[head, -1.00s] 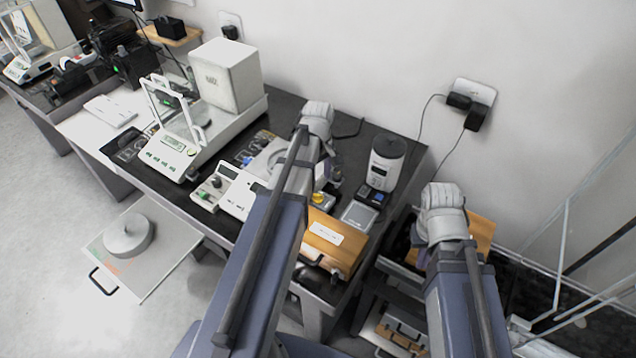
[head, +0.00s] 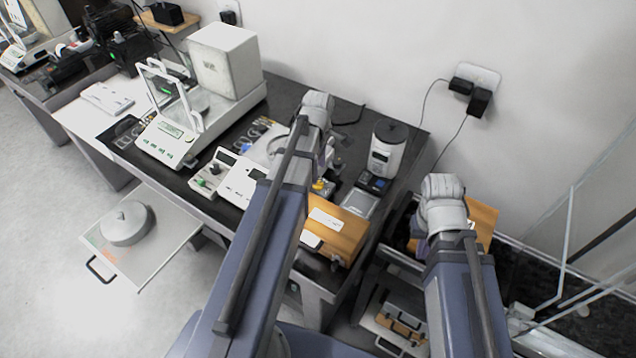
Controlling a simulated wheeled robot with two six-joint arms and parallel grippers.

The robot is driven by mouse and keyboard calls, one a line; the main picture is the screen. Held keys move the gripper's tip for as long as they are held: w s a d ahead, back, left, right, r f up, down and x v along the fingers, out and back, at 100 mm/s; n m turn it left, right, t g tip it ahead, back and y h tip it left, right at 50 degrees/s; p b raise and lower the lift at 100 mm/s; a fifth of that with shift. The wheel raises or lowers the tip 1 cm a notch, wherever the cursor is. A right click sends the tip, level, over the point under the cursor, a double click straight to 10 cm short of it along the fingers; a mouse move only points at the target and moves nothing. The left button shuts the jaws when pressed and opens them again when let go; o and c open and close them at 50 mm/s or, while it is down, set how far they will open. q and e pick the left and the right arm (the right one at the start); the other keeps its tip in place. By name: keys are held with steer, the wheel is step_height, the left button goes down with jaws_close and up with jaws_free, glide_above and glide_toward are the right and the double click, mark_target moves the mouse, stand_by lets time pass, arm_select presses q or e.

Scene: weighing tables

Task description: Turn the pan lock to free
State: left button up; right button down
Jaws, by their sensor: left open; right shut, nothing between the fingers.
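A white analytical balance (head: 172,147) with a glass draft shield stands on the dark table (head: 283,90). In front of it is a small pale control box (head: 208,182) with a dark knob (head: 214,169). I cannot tell which part is the pan lock or read its setting. My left gripper (head: 327,160) is open over the table, right of the control box and apart from it, mostly hidden by its wrist. My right gripper (head: 422,244) is shut and empty, by the wooden box at the right, mostly hidden behind its arm.
A white device (head: 239,186) sits beside the control box. A wooden case (head: 338,234), a small scale (head: 359,204) and a white cylindrical device (head: 387,150) stand near the table's right end. A pulled-out tray (head: 157,262) holds a round grey weight (head: 125,222).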

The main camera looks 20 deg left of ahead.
mark_target(318, 184)
arm_select(q)
step_height(318, 184, down, 6)
steer(key=b, duration=0.4)
steer(key=shift+r+b, duration=0.2)
steer(key=shift+b, duration=0.15)
jaws_close()
